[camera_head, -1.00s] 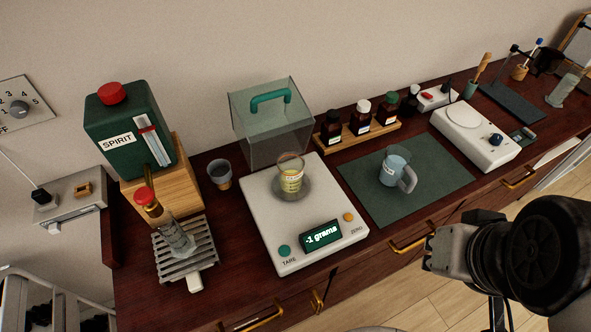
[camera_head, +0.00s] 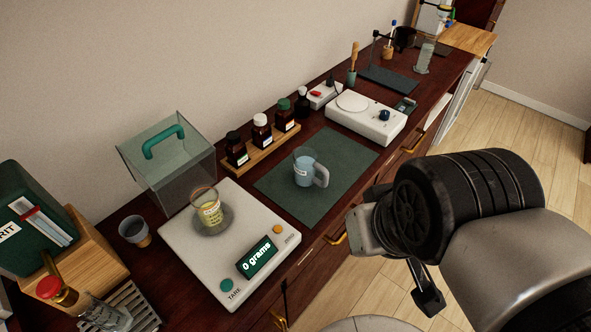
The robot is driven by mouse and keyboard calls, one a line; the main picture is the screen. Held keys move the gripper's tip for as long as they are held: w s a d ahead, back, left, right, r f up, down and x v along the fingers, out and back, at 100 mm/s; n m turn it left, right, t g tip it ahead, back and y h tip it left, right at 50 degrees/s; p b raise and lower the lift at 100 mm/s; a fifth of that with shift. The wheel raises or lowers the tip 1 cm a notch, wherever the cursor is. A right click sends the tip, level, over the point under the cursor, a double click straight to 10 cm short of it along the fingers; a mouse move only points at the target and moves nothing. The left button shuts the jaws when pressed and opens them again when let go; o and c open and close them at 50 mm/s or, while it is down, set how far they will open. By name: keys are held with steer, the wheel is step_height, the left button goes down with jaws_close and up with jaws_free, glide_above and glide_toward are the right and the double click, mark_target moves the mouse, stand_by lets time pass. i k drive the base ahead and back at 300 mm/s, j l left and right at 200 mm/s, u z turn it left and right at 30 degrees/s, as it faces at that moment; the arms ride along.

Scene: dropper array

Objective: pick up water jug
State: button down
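The water jug (camera_head: 305,169) is a small clear jug with bluish water and a pale grey handle on its right side. It stands upright on a dark green mat (camera_head: 276,198) on the counter. My gripper (camera_head: 360,232) is in front of the counter, to the right of and below the jug in the picture, and apart from it. My wrist hides much of it, and its fingertips do not show clearly enough to tell whether it is open.
A rack of dark bottles (camera_head: 262,133) stands behind the mat. A white hotplate-like device (camera_head: 366,119) is to the right. Drawer handles (camera_head: 337,239) stick out in front.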

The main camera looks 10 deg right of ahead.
mark_target(305, 160)
steer(key=j+z, duration=0.25)
steer(key=z, duration=0.2)
steer(key=j+z, duration=0.3)
steer(key=z, duration=0.2)
steer(key=j+z, duration=0.25)
steer(key=z, duration=0.2)
